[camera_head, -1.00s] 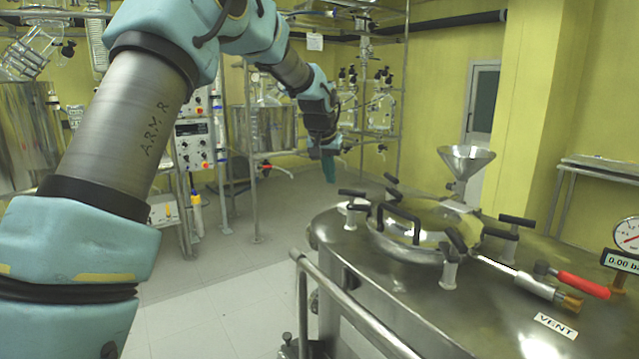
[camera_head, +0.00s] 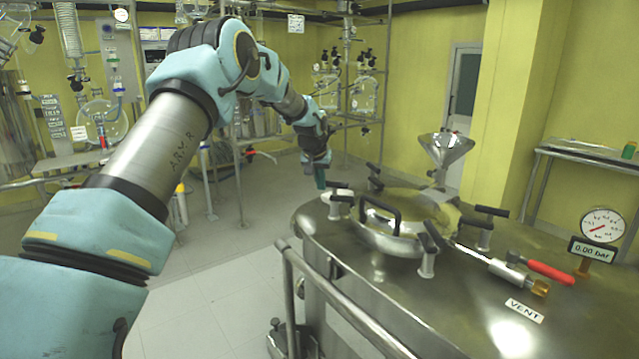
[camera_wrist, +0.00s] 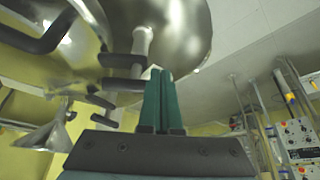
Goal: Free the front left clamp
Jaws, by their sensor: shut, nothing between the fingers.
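The steel lid (camera_head: 385,240) on the vessel top has a black loop handle (camera_head: 380,215) and several clamps with black bar handles around its rim. The clamp at the lid's left (camera_head: 340,205) stands closest to my gripper (camera_head: 320,178); I take it as the front left one. Another clamp (camera_head: 428,255) stands at the near edge. In the wrist view my green fingers (camera_wrist: 161,78) are together and empty, beside a clamp post (camera_wrist: 141,42) and its black bars (camera_wrist: 123,84). I cannot tell whether they touch a bar, or whether the clamp is tight.
A steel funnel (camera_head: 443,150), a red-handled valve (camera_head: 550,272) and a pressure gauge (camera_head: 602,226) reading 0.00 bar stand on the vessel top. A steel rail (camera_head: 335,300) runs along its near left side.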

